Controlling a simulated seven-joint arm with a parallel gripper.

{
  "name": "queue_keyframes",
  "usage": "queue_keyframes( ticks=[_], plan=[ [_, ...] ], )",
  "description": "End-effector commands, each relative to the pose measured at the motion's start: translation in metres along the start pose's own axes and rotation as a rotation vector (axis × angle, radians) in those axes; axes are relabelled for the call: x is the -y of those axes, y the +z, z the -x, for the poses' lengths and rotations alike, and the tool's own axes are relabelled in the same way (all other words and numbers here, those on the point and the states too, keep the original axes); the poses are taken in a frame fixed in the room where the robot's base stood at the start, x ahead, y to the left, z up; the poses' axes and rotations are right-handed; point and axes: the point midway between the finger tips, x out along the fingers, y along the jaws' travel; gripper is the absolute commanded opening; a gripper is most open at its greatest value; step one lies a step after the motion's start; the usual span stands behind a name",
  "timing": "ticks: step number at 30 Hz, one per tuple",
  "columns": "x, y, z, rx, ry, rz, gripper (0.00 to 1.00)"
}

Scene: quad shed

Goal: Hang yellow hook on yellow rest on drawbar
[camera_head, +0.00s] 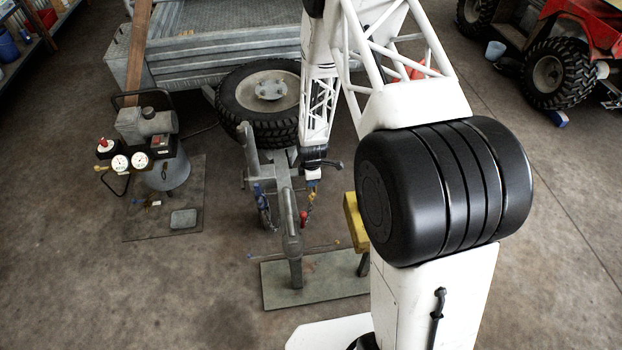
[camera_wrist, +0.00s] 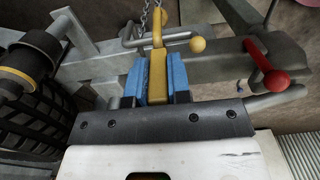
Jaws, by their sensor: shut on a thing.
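My gripper (camera_wrist: 155,80) is shut on the yellow hook (camera_wrist: 157,42), with blue fingers on both sides of it. A chain (camera_wrist: 150,14) runs up from the hook in the wrist view. The yellow rest (camera_wrist: 197,45) is a grey rod with a yellow ball end, close to the right of the hook. The hook crosses the line of the rod; I cannot tell whether it bears on it. The grey drawbar (camera_wrist: 215,70) lies beyond the fingers. In the head view my gripper (camera_head: 313,181) is beside the drawbar (camera_head: 285,195); the hook is too small there to make out surely.
A red-knobbed rest (camera_wrist: 277,80) sticks out right of my gripper. A spare wheel (camera_head: 262,95) lies behind the drawbar. A yellow stand (camera_head: 354,220) is close on the right. A compressor (camera_head: 150,145) stands left, with open floor between.

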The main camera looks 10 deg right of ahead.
Motion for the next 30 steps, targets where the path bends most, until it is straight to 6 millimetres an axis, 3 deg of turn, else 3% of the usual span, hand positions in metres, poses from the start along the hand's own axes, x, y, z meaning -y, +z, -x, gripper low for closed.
queue_keyframes(
  ticks=[23,24,30],
  plan=[
    [0.0,0.0,-0.013,0.0,0.0,0.0,0.0],
    [0.0,0.0,-0.013,0.0,0.001,0.0,0.19],
    [0.0,0.0,-0.013,0.0,0.0,0.0,0.48]
  ],
)
